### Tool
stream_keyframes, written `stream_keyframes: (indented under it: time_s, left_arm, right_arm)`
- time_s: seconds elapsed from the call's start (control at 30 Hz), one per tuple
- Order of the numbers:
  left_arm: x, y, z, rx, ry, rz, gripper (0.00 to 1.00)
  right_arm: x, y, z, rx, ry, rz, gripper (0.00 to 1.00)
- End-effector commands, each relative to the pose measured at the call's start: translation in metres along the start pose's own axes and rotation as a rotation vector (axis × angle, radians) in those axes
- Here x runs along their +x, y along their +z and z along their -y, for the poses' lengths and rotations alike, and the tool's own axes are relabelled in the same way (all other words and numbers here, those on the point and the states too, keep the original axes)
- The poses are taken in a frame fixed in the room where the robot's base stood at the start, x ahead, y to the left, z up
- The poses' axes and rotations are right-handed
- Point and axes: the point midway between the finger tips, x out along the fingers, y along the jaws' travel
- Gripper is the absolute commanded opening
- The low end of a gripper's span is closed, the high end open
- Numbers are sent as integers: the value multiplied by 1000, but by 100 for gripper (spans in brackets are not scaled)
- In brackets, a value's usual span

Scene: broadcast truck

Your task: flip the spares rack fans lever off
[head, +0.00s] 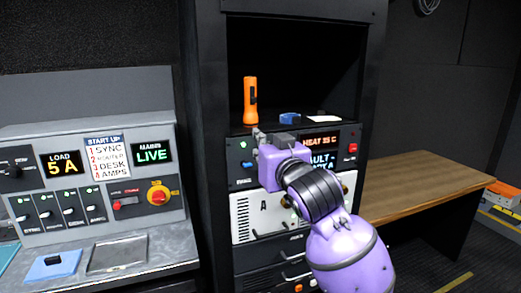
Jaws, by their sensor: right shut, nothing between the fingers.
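The rack (213,190) stands in the middle of the head view. I cannot make out a label or lever that says fans; my purple right arm covers the panel's middle. My right gripper (259,134) is shut and empty, its grey fingers at the panel's upper left part. I cannot tell whether they touch the panel. My left gripper is not in view.
An orange flashlight (250,103) stands on the shelf above the panel, close to my right gripper, with a blue item (290,118) beside it. A control desk (130,247) stands at left. A wooden table (425,190) at right has a clear top.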

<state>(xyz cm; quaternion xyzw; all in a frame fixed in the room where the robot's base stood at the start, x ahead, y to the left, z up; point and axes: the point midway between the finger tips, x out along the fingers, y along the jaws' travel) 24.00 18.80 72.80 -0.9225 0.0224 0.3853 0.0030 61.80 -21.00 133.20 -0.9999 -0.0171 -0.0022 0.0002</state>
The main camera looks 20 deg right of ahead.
Motion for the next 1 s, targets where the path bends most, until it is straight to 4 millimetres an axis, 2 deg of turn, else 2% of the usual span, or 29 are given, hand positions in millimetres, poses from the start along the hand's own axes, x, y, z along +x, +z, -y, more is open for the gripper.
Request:
stream_keyframes:
  time_s: [0.2, 0.37, 0.4, 0.6, 1.0]
  left_arm:
    - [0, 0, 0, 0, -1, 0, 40]
    - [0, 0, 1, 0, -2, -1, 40]
    - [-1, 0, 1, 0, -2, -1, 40]
    - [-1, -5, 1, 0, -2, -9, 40]
    - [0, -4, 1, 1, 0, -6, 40]
  right_arm:
    - [49, -1, 0, -1, 1, 0, 0]
    - [78, 3, 0, -1, 1, 2, 0]
    - [72, 13, 0, -2, 1, 5, 0]
    - [64, 31, 0, 0, 0, -2, 0]
    - [62, 38, 0, 0, 0, -1, 0]
